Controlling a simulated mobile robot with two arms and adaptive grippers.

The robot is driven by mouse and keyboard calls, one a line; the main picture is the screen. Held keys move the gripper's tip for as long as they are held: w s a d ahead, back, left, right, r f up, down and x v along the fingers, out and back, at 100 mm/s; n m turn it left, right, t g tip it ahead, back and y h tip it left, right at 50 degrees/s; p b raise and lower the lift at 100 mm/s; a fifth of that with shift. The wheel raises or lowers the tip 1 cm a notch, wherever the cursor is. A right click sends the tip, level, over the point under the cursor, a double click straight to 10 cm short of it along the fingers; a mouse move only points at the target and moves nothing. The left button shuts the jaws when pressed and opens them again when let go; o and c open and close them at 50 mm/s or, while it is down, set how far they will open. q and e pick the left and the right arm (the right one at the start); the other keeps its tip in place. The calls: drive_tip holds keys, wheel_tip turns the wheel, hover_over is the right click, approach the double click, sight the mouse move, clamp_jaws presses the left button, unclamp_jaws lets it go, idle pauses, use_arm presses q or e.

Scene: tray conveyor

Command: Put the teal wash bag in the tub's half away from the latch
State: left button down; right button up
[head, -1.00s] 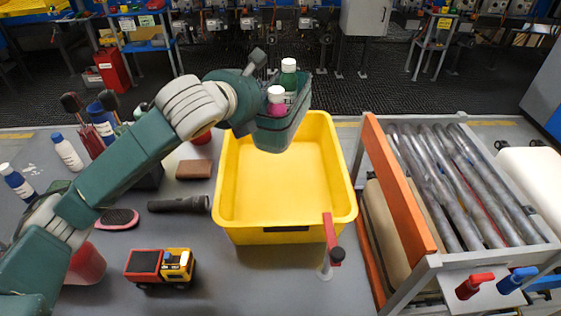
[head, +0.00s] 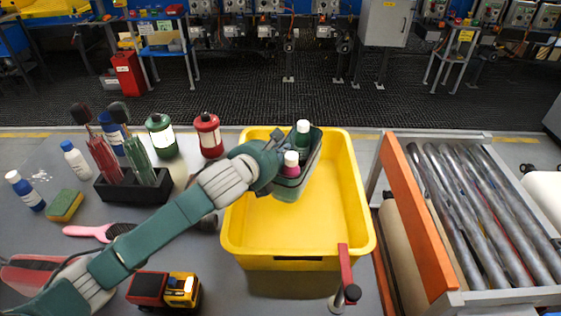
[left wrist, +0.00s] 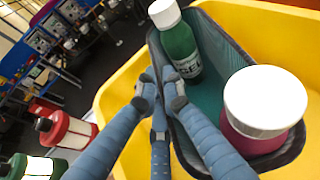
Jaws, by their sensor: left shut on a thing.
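The teal wash bag (head: 292,189) is open-topped and holds a green bottle with a white cap (head: 302,140) and a pink bottle with a white cap (head: 290,165). My left gripper (head: 272,160) is shut on the bag's left side wall; the left wrist view shows the bag (left wrist: 208,98) at the fingers (left wrist: 160,100). The bag is over the far half of the yellow tub (head: 300,235); I cannot tell whether it touches the tub floor. The red-handled latch (head: 346,270) is at the tub's near right corner. My right gripper is out of view.
The tub's near half is empty. A roller conveyor with an orange side rail (head: 420,210) stands to the right. A toy truck (head: 165,290), a pink brush (head: 90,231), a black holder (head: 130,190) and several bottles lie or stand to the left.

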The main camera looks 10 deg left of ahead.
use_arm(q)
wheel_tip(320, 180, down, 5)
drive_tip(key=shift+r, duration=0.2)
drive_tip(key=c, duration=2.3)
unclamp_jaws()
drive_tip(key=shift+f, duration=0.2)
drive_tip(key=o, duration=0.4)
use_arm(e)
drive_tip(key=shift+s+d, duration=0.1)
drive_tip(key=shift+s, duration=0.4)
